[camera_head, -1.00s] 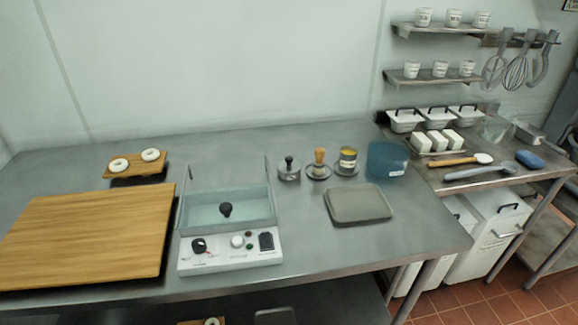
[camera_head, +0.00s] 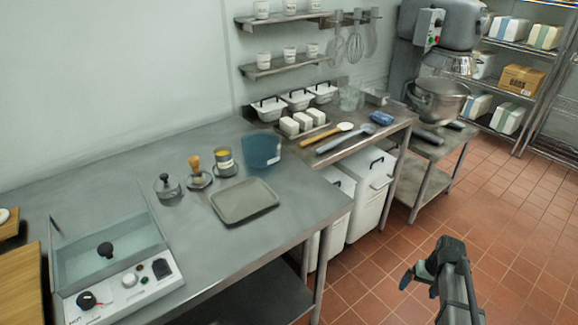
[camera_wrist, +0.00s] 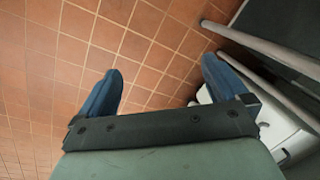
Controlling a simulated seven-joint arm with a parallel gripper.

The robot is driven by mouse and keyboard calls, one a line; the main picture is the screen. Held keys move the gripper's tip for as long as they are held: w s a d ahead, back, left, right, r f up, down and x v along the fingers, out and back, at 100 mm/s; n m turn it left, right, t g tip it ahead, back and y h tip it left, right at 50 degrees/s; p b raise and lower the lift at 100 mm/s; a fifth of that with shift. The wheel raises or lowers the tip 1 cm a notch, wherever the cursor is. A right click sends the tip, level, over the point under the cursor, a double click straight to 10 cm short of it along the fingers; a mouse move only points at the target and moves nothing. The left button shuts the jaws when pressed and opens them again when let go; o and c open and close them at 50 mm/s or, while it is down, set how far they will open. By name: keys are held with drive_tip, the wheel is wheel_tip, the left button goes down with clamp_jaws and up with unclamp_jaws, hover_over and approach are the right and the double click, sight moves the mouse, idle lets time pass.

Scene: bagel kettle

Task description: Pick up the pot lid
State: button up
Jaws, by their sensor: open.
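A rectangular kettle (camera_head: 150,258) stands at the left of the steel table in the head view. A black knob (camera_head: 105,249) shows in its pale blue-green interior; I cannot make out the lid's edges. A small round steel piece (camera_head: 167,188) with its own black knob stands farther back, near the table's middle. My gripper (camera_head: 418,272) is over the tiled floor, to the right of the table and well away from both knobs. In the wrist view, its two blue fingers (camera_wrist: 163,66) are spread apart, with only floor tiles between them.
A grey tray (camera_head: 245,201), a blue tub (camera_head: 262,150) and a wooden-handled tool (camera_head: 197,175) stand on the table. A side table (camera_head: 345,143) holds white containers and utensils. White bins (camera_head: 368,200) stand below. The floor around my gripper is clear.

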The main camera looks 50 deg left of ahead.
drive_tip(key=s+a+r+n+t+y, duration=0.15)
drive_tip(key=a+r+n, duration=0.35)
drive_tip(key=a+r, duration=2.25)
drive_tip(key=s+a+r+n, duration=0.1)
drive_tip(key=s+a, duration=0.2)
drive_tip(key=a, duration=0.1)
drive_tip(key=s+a+r+n, duration=0.1)
drive_tip(key=s+a+r, duration=0.1)
drive_tip(key=s+a, duration=0.2)
drive_tip(key=s+a+r+y, duration=0.1)
drive_tip(key=s+a, duration=0.3)
drive_tip(key=shift+a+r+n+g, duration=0.25)
drive_tip(key=shift+n, duration=0.15)
drive_tip(key=s+a+r+n, duration=0.2)
drive_tip(key=s+a+r, duration=0.2)
drive_tip(key=s+a, duration=0.55)
drive_tip(key=n, duration=0.5)
approach(164, 175)
drive_tip(key=shift+g, duration=0.3)
drive_tip(key=x, duration=0.5)
drive_tip(key=shift+w+a+f, duration=0.15)
drive_tip(key=shift+w+a, duration=0.1)
drive_tip(key=shift+w, duration=0.15)
drive_tip(key=shift+d+x, duration=0.2)
drive_tip(key=shift+x, duration=2.35)
drive_tip(key=shift+s, duration=0.2)
drive_tip(key=c, duration=0.8)
